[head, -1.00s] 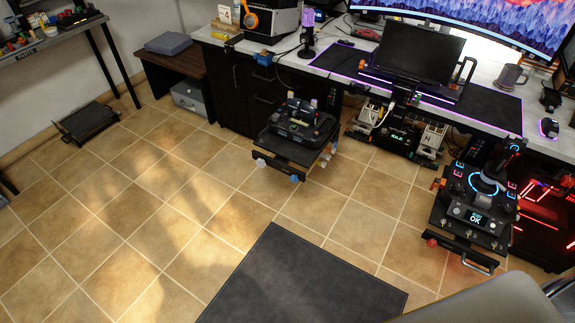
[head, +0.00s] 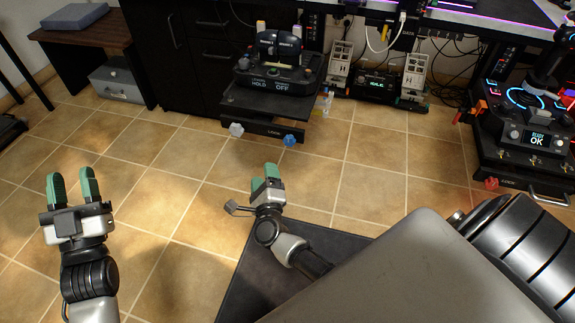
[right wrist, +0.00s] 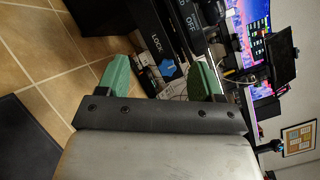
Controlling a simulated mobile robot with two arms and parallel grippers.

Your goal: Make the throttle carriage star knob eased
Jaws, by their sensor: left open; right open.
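The throttle carriage (head: 262,103) carries the throttle unit (head: 272,72), labelled HOLD and OFF, below the desk in the head view. Two lobed knobs sit on its front: a pale grey one (head: 236,129) at left and a blue one (head: 290,140) at right. I cannot tell for certain which is the star knob. My right gripper (head: 265,178) is open and empty, below and in front of the knobs. The right wrist view shows the blue knob (right wrist: 168,69) beyond and between its green fingers. My left gripper (head: 71,178) is open and empty over the tiles at left.
A dark mat (head: 262,270) lies beneath my right arm. Another carriage at right has a red knob (head: 491,183) and a READY OK display (head: 535,138). A low dark side table (head: 85,40) stands at back left. The tiled floor before the throttle carriage is clear.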

